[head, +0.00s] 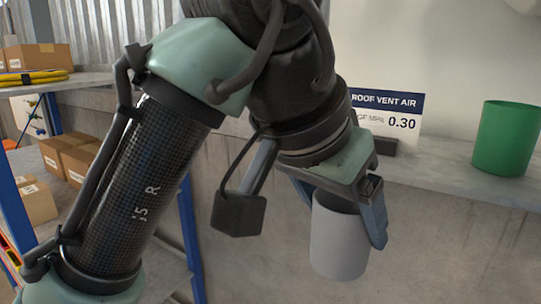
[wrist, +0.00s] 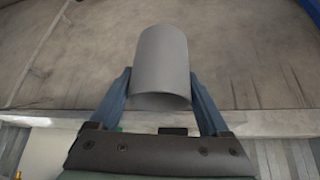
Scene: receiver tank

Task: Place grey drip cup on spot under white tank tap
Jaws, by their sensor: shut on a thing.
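The grey drip cup (head: 339,240) is held between the blue fingers of my gripper (head: 346,212), below my wrist and in front of the concrete wall. In the wrist view the cup (wrist: 162,62) sits between the two fingertips (wrist: 162,88), its rim side toward the palm. The cup hangs in the air, apart from the ledge. A white rounded surface (head: 524,5) shows at the top right edge of the head view; I cannot tell whether it is the tank. No tap and no marked spot can be made out.
A green cup (head: 506,138) stands on the concrete ledge (head: 445,172) at the right. A sign reading "ROOF VENT AIR" (head: 395,112) stands behind my wrist. Bare ledge lies between sign and green cup.

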